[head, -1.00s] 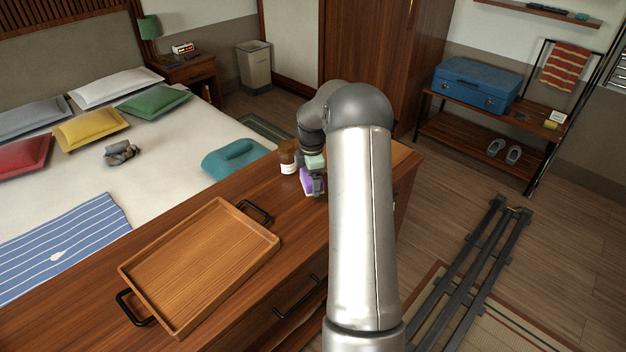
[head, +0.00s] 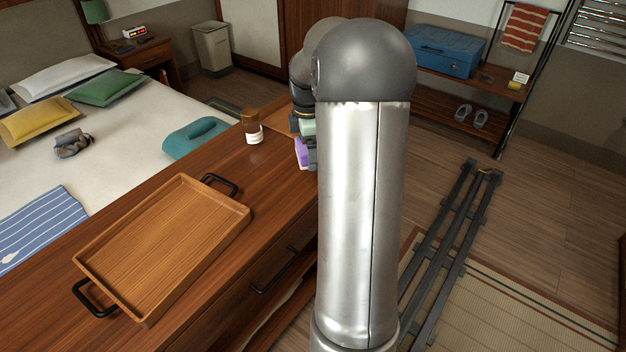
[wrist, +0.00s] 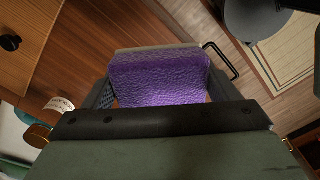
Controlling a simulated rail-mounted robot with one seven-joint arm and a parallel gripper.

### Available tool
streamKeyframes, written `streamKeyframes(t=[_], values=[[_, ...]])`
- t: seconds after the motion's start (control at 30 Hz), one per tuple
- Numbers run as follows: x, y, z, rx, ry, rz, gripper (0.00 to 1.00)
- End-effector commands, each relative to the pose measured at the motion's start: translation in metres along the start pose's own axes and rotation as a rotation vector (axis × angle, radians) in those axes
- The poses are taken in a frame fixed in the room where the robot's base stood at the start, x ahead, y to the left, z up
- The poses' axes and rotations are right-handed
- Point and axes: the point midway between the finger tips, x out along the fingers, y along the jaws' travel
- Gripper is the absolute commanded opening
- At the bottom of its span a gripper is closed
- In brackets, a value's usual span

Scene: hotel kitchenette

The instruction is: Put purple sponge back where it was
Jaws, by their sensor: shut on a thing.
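The purple sponge (wrist: 160,78) fills the middle of the wrist view, between the two fingers of my gripper (wrist: 158,90). My gripper is shut on it. In the head view the sponge (head: 301,152) shows as a small purple patch at the left of my arm, over the far end of the wooden counter (head: 262,190). My gripper (head: 310,155) is partly hidden there behind my arm. I cannot tell whether the sponge touches the counter.
A brown jar with a white label (head: 252,127) stands on the counter just left of the sponge. A wooden tray with black handles (head: 160,250) lies nearer on the counter. A bed (head: 120,160) lies to the left. Open floor (head: 540,190) lies to the right.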

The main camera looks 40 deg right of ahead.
Motion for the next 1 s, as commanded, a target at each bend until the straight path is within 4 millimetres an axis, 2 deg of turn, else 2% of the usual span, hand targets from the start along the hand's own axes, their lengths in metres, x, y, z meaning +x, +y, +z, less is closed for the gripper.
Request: streamKeyframes(t=[0.03,0.1,0.2,0.27,0.37,0.67,0.8,1.0], values=[[0.004,-0.012,0.003,0.016,-0.001,0.004,0.52],[0.001,-0.025,0.005,0.032,0.000,0.002,0.52],[-0.002,-0.035,0.007,0.046,0.001,0.001,0.52],[-0.002,-0.034,0.008,0.050,0.002,-0.001,0.52],[0.004,-0.019,0.009,0.052,0.004,-0.004,0.52],[0.037,0.056,0.013,0.052,0.004,-0.004,0.52],[0.066,0.076,0.013,0.050,0.003,-0.004,0.52],[0.085,0.093,0.015,0.051,0.003,-0.001,0.52]])
